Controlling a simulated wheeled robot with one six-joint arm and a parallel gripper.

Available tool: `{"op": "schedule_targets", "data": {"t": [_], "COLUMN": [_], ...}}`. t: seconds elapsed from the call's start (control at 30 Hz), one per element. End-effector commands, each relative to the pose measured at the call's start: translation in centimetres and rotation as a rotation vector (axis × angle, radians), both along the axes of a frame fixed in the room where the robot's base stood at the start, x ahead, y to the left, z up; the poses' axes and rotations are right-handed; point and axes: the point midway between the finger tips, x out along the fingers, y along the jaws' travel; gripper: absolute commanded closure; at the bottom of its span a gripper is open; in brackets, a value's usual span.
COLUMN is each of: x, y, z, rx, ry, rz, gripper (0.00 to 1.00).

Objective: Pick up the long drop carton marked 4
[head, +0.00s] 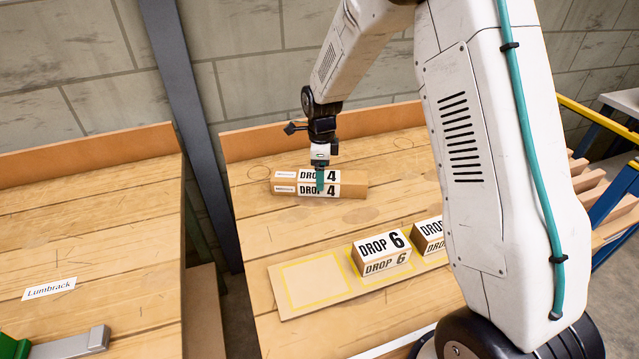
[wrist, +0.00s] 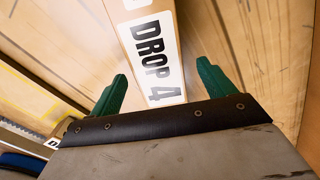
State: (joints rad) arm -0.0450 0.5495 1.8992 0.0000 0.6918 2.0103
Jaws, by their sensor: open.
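The long drop carton marked 4 (head: 353,190) lies flat on the wooden bench top. It is a brown box with white "DROP 4" labels on its top and front faces. My gripper (head: 320,180) is over the carton, pointing down at the label. In the wrist view the carton (wrist: 145,45) runs up between the two green fingers of my gripper (wrist: 160,85). The fingers stand apart, one on each side of the carton, with a gap on both sides. I cannot tell how far down the fingertips reach beside it.
A shorter carton marked DROP 6 (head: 381,254) stands on a board (head: 310,314) with yellow outlined squares; the left square is empty. Another DROP carton (head: 428,236) is partly hidden by my arm. A low wooden rim (head: 250,142) edges the bench's back. A second bench (head: 100,200) stands left.

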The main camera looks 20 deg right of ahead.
Motion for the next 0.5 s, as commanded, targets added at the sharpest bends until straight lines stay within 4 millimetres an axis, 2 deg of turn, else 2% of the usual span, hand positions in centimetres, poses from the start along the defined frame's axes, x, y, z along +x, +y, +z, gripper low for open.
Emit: {"op": "schedule_targets", "data": {"t": [0.23,0.5], "x": [0.0,0.0], "y": [0.5,0.6], "z": [-3.7,-4.2], "rx": [-0.001,0.000], "ry": [0.004,0.001], "rz": [0.000,0.002], "gripper": [0.18,0.18]}}
